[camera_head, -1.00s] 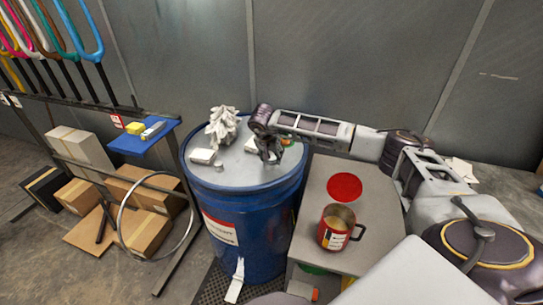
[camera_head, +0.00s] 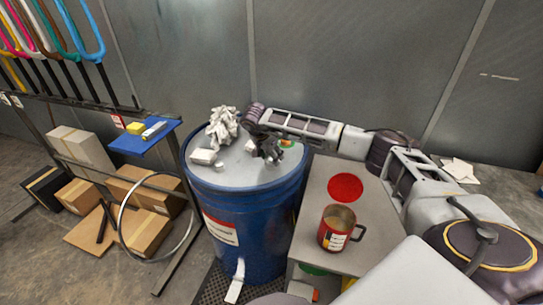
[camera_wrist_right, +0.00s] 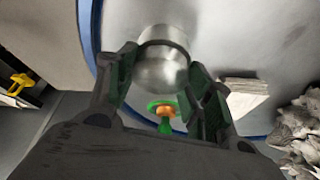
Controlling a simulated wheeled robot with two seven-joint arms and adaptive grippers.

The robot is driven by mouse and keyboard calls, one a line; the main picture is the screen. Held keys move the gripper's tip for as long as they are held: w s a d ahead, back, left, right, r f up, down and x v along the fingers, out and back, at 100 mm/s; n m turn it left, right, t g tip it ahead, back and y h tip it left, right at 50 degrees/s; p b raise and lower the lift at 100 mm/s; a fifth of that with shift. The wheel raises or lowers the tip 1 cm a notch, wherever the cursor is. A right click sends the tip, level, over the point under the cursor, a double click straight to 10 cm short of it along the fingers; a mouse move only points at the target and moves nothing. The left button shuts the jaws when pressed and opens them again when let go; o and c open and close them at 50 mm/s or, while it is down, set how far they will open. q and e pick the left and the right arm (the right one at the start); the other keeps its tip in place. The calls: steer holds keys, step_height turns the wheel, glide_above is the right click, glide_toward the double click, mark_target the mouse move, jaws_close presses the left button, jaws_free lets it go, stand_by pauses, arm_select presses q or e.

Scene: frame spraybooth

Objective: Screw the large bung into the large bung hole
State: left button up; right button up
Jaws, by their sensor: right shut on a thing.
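My right gripper (camera_head: 269,152) is over the lid of the blue drum (camera_head: 240,232), fingers pointing down. In the right wrist view the gripper (camera_wrist_right: 165,82) is shut on a silvery metal round piece (camera_wrist_right: 163,62), which I take to be the large bung. In the head view the gripper hides this piece. The large bung hole cannot be made out, and I cannot tell whether the bung touches the lid. My left gripper is not in view.
A grey cabinet (camera_head: 318,188) right of the drum carries a red disc (camera_head: 345,187) and a mug (camera_head: 337,228). A metal hoop (camera_head: 120,222) stands left.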

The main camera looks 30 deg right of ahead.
steer(key=shift+m+g, duration=0.3)
steer(key=shift+m, duration=0.4)
steer(key=shift+m+g, duration=0.3)
steer(key=shift+m, duration=0.6)
steer(key=shift+w+m, duration=0.1)
steer(key=shift+m, duration=0.2)
steer(key=shift+m+g, duration=0.4)
steer(key=shift+m, duration=0.2)
steer(key=shift+m+g, duration=0.3)
steer(key=shift+m, duration=0.5)
steer(key=shift+w+m, duration=0.1)
steer(key=shift+m, duration=0.4)
steer(key=shift+d, duration=0.1)
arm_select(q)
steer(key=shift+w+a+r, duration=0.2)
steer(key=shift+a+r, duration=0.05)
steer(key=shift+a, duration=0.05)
